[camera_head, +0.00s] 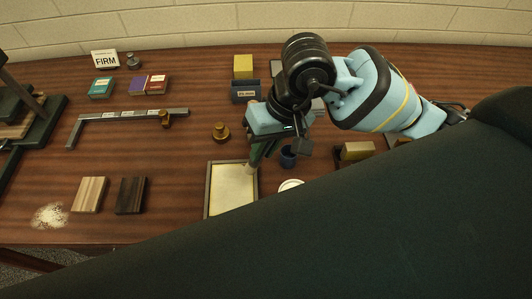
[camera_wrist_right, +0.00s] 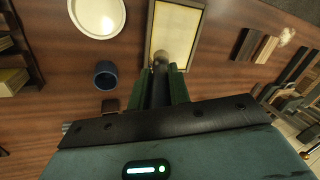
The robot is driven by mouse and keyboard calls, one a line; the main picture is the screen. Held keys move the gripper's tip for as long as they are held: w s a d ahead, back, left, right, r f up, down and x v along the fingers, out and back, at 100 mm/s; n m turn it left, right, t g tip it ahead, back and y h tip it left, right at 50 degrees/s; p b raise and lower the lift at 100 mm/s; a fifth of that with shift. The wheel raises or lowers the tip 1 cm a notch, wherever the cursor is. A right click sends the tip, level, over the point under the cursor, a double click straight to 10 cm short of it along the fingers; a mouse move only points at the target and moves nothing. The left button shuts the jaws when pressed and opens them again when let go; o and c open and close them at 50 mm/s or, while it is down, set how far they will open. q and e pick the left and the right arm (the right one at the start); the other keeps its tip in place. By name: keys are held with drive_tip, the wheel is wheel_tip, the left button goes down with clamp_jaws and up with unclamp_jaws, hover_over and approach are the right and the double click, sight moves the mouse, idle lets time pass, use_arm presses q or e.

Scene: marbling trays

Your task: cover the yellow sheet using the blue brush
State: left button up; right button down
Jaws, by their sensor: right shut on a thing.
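The yellow sheet, pale cream-yellow, lies in a shallow framed tray (camera_head: 207,190) near the table's front in the head view; the sheet (camera_head: 232,188) shows inside the frame. In the wrist view the sheet (camera_wrist_right: 178,28) is at top centre. My right gripper (camera_head: 257,160) is over the tray's far right corner. In the wrist view its fingers (camera_wrist_right: 164,84) are shut on a brush (camera_wrist_right: 160,60), whose rounded tip points at the sheet's near edge. The fingers hide most of the brush, and I cannot tell its colour or whether it touches. My left gripper is not in view.
A blue cup (camera_head: 288,158) and a white round dish (camera_head: 291,185) stand right of the tray. A brass knob-like weight (camera_head: 220,132) stands behind it. Wood blocks (camera_head: 90,194) and a pale crumb pile (camera_head: 49,215) lie left. A metal angle bar (camera_head: 130,115) lies farther back.

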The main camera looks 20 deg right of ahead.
drive_tip(key=shift+r+p, duration=0.55)
drive_tip(key=shift+r, duration=1.2)
